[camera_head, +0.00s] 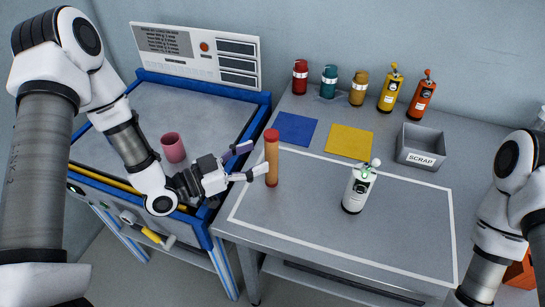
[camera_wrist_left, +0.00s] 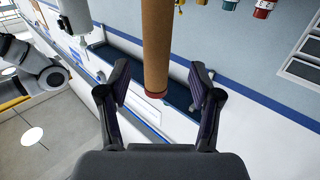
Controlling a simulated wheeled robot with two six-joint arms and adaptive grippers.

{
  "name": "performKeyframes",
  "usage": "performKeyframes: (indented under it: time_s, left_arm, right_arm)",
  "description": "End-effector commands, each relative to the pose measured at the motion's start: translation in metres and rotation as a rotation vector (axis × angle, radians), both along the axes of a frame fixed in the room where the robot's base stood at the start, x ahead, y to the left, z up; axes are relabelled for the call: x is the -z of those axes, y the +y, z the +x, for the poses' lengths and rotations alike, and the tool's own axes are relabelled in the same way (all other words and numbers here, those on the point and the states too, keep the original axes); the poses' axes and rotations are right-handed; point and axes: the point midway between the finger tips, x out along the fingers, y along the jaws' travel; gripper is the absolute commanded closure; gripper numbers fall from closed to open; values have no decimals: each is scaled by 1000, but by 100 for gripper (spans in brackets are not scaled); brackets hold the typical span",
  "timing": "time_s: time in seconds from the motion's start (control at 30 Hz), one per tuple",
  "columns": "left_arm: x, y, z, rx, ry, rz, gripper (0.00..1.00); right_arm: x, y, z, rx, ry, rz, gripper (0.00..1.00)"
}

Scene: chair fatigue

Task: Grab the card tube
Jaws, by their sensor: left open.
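The card tube (camera_head: 271,160) is a tall brown cylinder with red ends. It stands upright at the left part of the white-outlined area on the grey bench. My left gripper (camera_head: 257,157) is open, just left of the tube, with its fingers pointing at it. In the left wrist view the tube (camera_wrist_left: 156,45) lies centred between the two spread fingers (camera_wrist_left: 160,82), with a gap on each side and one red end showing. My right arm enters at the right edge of the head view, but its gripper is out of the picture.
A white bottle (camera_head: 357,189) stands right of the tube. Blue (camera_head: 296,128) and yellow (camera_head: 349,141) mats lie behind. Several coloured bottles line the back, beside a grey SCRAP bin (camera_head: 421,147). A pink cup (camera_head: 173,147) stands on the blue-edged station (camera_head: 257,103) at left.

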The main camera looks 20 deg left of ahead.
Motion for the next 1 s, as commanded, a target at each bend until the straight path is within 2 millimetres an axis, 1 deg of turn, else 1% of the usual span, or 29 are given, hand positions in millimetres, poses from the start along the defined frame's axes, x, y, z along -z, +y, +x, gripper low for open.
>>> performKeyframes:
  time_s: [0.2, 0.3, 0.4, 0.57, 0.67, 0.7, 0.73, 0.77, 1.0]
  left_arm:
    - [-6, -27, 17, 7, -1, 4, 36]
    - [-4, -35, 28, 3, 0, 4, 36]
    - [-4, -38, 32, 1, 0, 0, 36]
    - [-4, -38, 32, 0, 1, -1, 36]
    - [-4, -38, 32, 0, 0, 0, 68]
    - [-4, -38, 32, 0, 0, 0, 82]
    - [-4, -38, 32, 0, 0, 0, 92]
    - [-4, -38, 32, 0, 0, 0, 100]
    - [-4, -37, 32, 0, 0, 0, 100]
  right_arm:
    - [-8, 0, 0, 0, -1, 0, 58]
    - [-9, 0, 0, 0, -1, 0, 58]
    - [-9, 0, 0, 0, -1, 0, 58]
    - [-9, 0, 0, 0, -1, 0, 58]
    - [-9, 0, 0, 0, -1, 0, 58]
    - [-9, 0, 0, 0, -1, 0, 58]
    - [-9, 0, 0, 0, -1, 0, 58]
    - [-9, 0, 0, 0, -1, 0, 58]
    - [-9, 0, 0, 0, -1, 0, 58]
